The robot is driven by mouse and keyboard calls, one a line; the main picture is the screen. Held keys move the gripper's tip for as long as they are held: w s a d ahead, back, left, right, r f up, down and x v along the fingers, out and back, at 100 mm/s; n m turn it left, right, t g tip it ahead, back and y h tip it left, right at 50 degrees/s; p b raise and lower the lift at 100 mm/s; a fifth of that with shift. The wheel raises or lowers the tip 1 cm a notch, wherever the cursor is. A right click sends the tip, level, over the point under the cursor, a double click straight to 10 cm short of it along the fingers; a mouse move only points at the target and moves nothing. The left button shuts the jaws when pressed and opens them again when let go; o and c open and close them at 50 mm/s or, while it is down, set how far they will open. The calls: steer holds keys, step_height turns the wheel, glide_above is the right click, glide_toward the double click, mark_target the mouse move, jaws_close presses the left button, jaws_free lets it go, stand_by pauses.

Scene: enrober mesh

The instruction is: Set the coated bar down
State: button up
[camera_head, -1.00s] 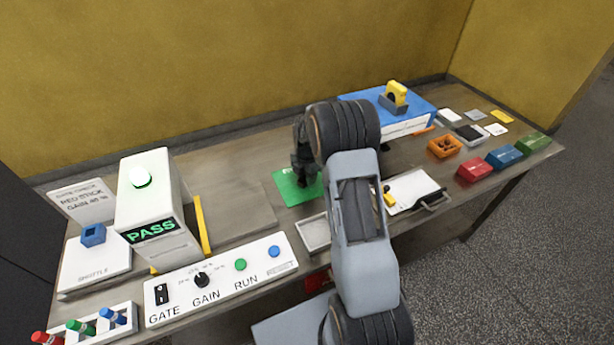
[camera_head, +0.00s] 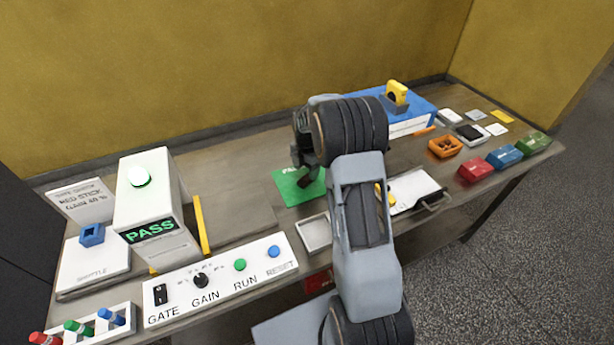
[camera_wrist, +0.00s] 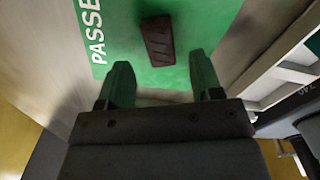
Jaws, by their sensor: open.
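The coated bar (camera_wrist: 158,40) is dark brown and lies flat on the green mat marked PASSED (camera_wrist: 208,22) in the wrist view. My gripper (camera_wrist: 160,78) is open and empty, with its two green-sided fingertips apart from the bar and a short gap between. In the head view my gripper (camera_head: 303,163) is over the green mat (camera_head: 290,193), and the bar (camera_head: 306,181) shows as a small dark shape below it.
A white tray (camera_head: 315,232) stands in front of the mat. The white gate box (camera_head: 150,212) shows PASS at the left, beside a yellow strip (camera_head: 202,225). The blue box (camera_head: 410,117) is behind right. Orange, red, blue and green bins are at the right.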

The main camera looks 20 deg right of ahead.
mark_target(306, 179)
step_height(306, 179, up, 8)
steer(key=s+a+r+m+t, duration=0.2)
steer(key=s+a+r+m, duration=0.4)
steer(key=s+r+m, duration=0.3)
steer(key=s+a+f+m+t, duration=0.1)
steer(key=s+a+m, duration=0.3)
steer(key=s+m, duration=0.9)
steer(key=shift+s+a+t+b, duration=0.2)
steer(key=shift+s+t+b, duration=0.1)
steer(key=shift+s+t, duration=0.45)
steer(key=shift+f, duration=0.1)
